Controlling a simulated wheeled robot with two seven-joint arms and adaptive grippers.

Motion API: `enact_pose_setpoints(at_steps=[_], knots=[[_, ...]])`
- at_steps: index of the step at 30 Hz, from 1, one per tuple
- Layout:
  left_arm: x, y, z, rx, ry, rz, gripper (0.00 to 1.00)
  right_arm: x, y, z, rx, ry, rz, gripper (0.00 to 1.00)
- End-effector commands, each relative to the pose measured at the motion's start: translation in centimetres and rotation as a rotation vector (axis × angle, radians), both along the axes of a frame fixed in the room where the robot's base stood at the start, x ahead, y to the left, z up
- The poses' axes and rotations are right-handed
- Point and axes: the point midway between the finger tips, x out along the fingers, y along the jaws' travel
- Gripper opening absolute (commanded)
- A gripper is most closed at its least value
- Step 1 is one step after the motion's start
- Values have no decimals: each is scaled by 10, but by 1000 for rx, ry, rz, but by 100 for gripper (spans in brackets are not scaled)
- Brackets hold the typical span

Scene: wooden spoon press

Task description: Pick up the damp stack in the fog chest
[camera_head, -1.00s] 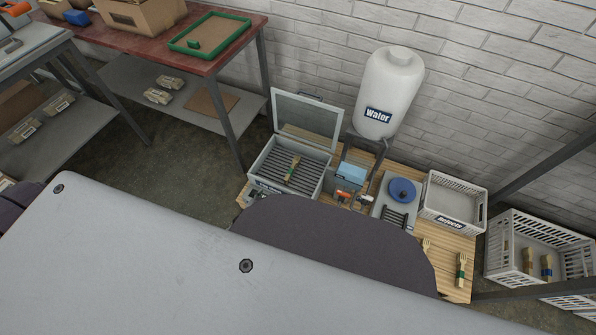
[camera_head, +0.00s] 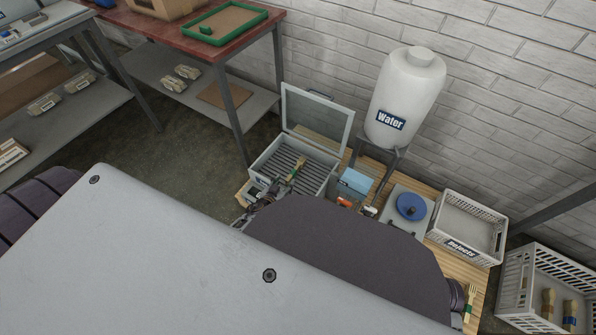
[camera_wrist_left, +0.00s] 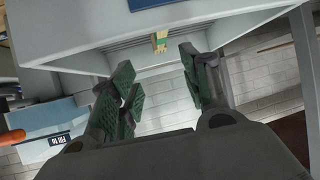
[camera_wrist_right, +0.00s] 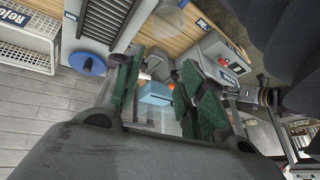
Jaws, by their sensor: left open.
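The fog chest (camera_head: 282,160) is a grey box with a slatted floor and its clear lid raised at the back. The damp stack (camera_head: 298,166), wooden with a green band, lies inside on the slats. My left gripper (camera_head: 262,199) is just outside the chest's near wall, partly hidden by my body. In the left wrist view it is open and empty, and the stack's end (camera_wrist_left: 160,42) shows beyond and between its fingertips. My right gripper (camera_wrist_right: 162,88) is open and empty, with the bench equipment beyond it.
A blue-and-white box (camera_head: 354,182), a press with a blue disc (camera_head: 411,206) and a white rejects crate (camera_head: 474,224) stand right of the chest. The water tank (camera_head: 405,95) stands behind. The raised lid bounds the chest's back; above the slats is open.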

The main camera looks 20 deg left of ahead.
Motion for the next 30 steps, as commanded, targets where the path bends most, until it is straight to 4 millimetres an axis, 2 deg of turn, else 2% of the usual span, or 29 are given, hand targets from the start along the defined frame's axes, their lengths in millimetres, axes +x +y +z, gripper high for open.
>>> enact_pose_setpoints(at_steps=[11, 23, 30], knots=[[5, 0, -3, 0, 0, 0, 47, 1, 1, -3, 4, -5, -2, 40], [32, 2, -19, 0, 0, -1, 47, 5, 5, -20, 36, -41, -15, 40], [50, 4, -28, 1, 0, 0, 47, 3, 8, -37, 60, -55, -27, 40]])
